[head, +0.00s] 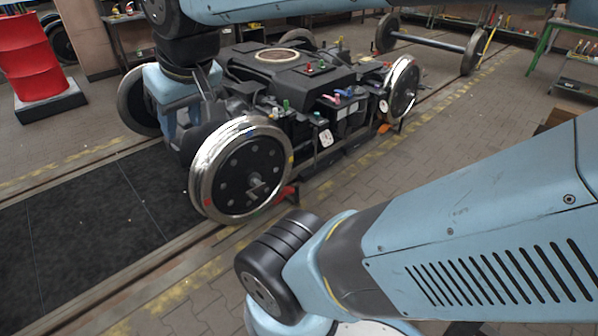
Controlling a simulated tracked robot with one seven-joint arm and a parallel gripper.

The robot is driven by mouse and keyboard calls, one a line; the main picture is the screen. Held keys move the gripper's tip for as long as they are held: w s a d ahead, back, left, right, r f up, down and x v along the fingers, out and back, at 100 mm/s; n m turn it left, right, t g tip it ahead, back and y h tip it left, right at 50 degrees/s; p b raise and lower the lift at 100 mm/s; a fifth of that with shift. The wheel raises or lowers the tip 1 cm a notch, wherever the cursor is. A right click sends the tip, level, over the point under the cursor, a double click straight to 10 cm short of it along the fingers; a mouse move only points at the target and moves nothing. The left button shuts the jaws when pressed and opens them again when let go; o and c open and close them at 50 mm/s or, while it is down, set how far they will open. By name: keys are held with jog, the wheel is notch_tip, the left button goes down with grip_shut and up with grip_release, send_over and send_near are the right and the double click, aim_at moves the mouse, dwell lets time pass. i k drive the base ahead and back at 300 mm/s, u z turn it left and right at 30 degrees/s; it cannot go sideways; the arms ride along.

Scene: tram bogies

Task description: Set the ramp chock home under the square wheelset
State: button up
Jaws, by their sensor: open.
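A dark bogie (300,80) stands on the track, with bright-rimmed wheels. The near wheel (240,170) is large, with a black face and small coloured marks. A red wedge-like piece (288,194) lies low at its right side, partly hidden by the wheel; I cannot tell whether it touches. An orange piece (385,128) lies low beside the far right wheel (402,89). I cannot tell which wheelset is the square one or which piece is the ramp chock. My wrist comes down behind the near wheel; the gripper's fingers are hidden there.
A red drum (30,58) stands on a dark base at the left. A loose wheelset (430,42) stands at the back right, near a green-legged table (545,42). Dark floor mats (75,235) lie front left. My own arm fills the lower right.

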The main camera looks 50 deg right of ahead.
aim_at(287, 192)
jog(key=k, duration=0.25)
jog(key=z, duration=1.35)
jog(key=i, duration=1.65)
jog(key=z, duration=0.05)
